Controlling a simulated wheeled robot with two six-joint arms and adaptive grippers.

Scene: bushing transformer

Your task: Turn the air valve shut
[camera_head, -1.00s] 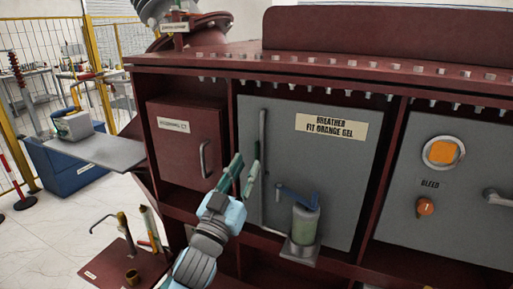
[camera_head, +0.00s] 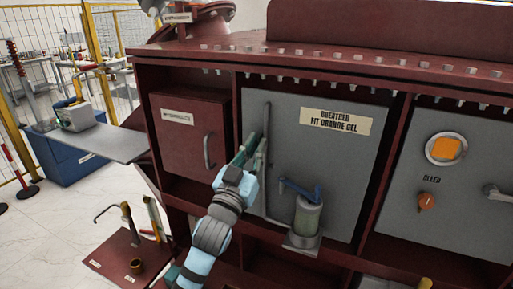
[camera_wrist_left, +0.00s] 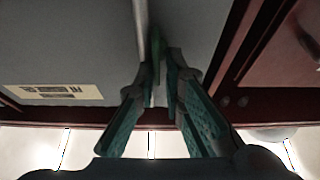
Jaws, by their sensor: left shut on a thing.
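The grey breather panel (camera_head: 350,170) carries a thin vertical grey pipe (camera_head: 267,190) on its left side. My left gripper (camera_head: 256,147) is at the upper part of this pipe. In the left wrist view the fingers (camera_wrist_left: 162,72) are nearly together at the pipe (camera_wrist_left: 141,28), around a small green piece (camera_wrist_left: 156,48), which looks like the air valve's handle. The fingers hide most of it, and its turn angle cannot be told. My right gripper is not in view.
A breather canister (camera_head: 307,218) with a blue lever (camera_head: 300,190) stands right of the pipe. A dark red cabinet door (camera_head: 188,135) with a handle is on the left.

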